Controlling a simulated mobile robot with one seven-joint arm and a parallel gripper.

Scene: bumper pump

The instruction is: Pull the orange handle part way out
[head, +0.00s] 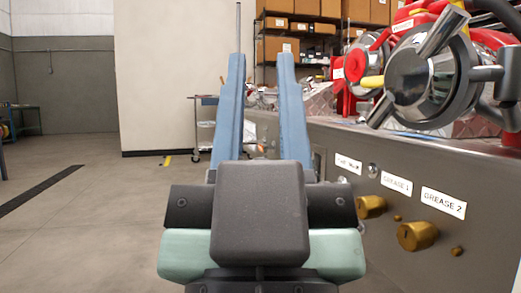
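My gripper (261,62) is in the middle of the head view, its two long light-blue fingers apart and pointing away from me. No held object shows between its fingertips. A small orange patch (261,148) shows between the lower parts of the fingers, near the side of the grey metal bumper (330,132). It is too small to tell whether it is the orange handle, and its lower part is hidden by my gripper's dark body. I cannot tell how far it is from the fingers.
Brass knobs (417,235) stick out of the bumper panel at the right, under white labels. A large chrome valve (425,75) and red fittings (356,65) stand above it. A cart (205,125) and shelves of boxes stand behind. The floor at the left is clear.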

